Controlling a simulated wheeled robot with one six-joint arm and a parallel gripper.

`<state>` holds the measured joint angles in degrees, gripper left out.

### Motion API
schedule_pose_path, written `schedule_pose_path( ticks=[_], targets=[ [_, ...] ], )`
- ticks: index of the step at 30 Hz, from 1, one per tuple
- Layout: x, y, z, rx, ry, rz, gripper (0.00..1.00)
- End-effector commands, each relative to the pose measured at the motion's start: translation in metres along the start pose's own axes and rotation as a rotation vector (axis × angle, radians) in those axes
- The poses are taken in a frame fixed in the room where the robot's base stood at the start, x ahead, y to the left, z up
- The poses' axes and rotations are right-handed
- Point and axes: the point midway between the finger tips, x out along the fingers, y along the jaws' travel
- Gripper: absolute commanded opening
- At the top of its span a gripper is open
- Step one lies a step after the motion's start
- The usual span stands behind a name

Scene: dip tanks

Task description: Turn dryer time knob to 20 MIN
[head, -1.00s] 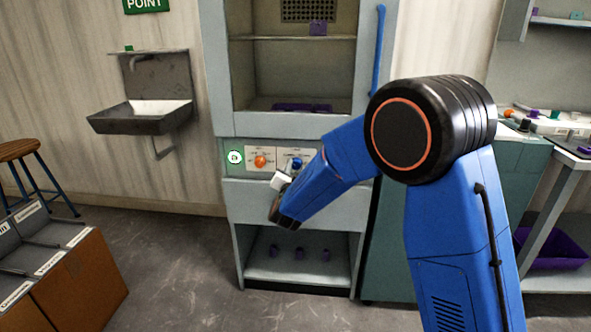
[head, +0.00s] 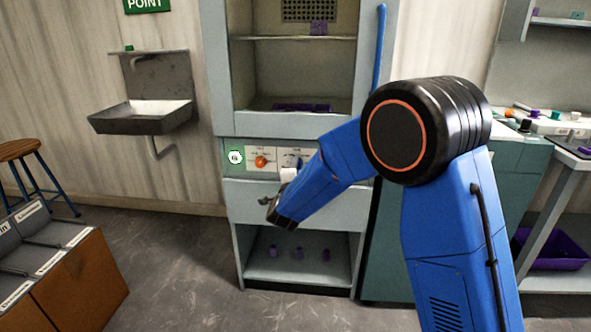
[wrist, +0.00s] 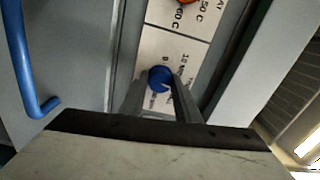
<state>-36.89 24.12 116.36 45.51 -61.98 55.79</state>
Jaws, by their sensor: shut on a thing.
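The dryer (head: 236,190) is a pale grey cabinet with a control strip below its open chamber. Its blue time knob (wrist: 160,77) sits on a white label plate in the wrist view. My gripper (wrist: 159,86) is shut on the blue knob, one finger on each side. In the head view my wrist is below the strip and my arm partly covers the knob's plate.
An orange knob (head: 261,162) with its own label plate is left of the blue one. A blue door handle (head: 379,50) stands upright at the dryer's right. A sink (head: 145,115) hangs on the wall at left.

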Motion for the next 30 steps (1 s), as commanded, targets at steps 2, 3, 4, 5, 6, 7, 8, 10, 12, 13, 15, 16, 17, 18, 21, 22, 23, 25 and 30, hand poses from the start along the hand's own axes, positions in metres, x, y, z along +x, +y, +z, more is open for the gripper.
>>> schedule_pose_path(
  ticks=[2, 3, 4, 5, 6, 7, 8, 10, 12, 13, 15, 16, 17, 18, 21, 22, 23, 25, 30],
  targets=[
    [-0.0006, 0.0015, -0.0003, 0.063, 0.003, 0.003, 0.07],
    [-0.0006, 0.0015, -0.0003, 0.096, 0.004, 0.003, 0.07],
    [-0.0006, 0.0016, -0.0004, 0.12, 0.005, 0.004, 0.07],
    [-0.0006, 0.0016, -0.0003, 0.143, 0.006, 0.004, 0.07],
    [-0.0006, 0.0016, -0.0004, 0.171, 0.007, 0.004, 0.07],
    [-0.0006, 0.0016, -0.0004, 0.191, 0.007, 0.004, 0.07],
    [-0.0006, 0.0017, -0.0003, 0.212, 0.008, 0.004, 0.07],
    [-0.0006, 0.0017, -0.0003, 0.253, 0.009, 0.005, 0.07],
    [-0.0006, 0.0017, -0.0003, 0.288, 0.01, 0.005, 0.07],
    [-0.0006, 0.0017, -0.0003, 0.302, 0.01, 0.005, 0.07],
    [-0.0006, 0.0018, -0.0003, 0.329, 0.011, 0.006, 0.07],
    [-0.0006, 0.0018, -0.0003, 0.339, 0.012, 0.006, 0.07],
    [-0.0006, 0.0018, -0.0003, 0.347, 0.012, 0.006, 0.07],
    [-0.0006, 0.0019, -0.0003, 0.357, 0.012, 0.006, 0.07],
    [-0.0006, 0.002, -0.0003, 0.375, 0.013, 0.006, 0.07],
    [-0.0006, 0.002, -0.0003, 0.378, 0.013, 0.006, 0.07],
    [-0.0006, 0.002, -0.0004, 0.381, 0.013, 0.006, 0.07],
    [-0.0006, 0.0022, -0.0004, 0.386, 0.013, 0.007, 0.07],
    [-0.0007, 0.0023, -0.0004, 0.388, 0.014, 0.007, 0.07]
  ],
)
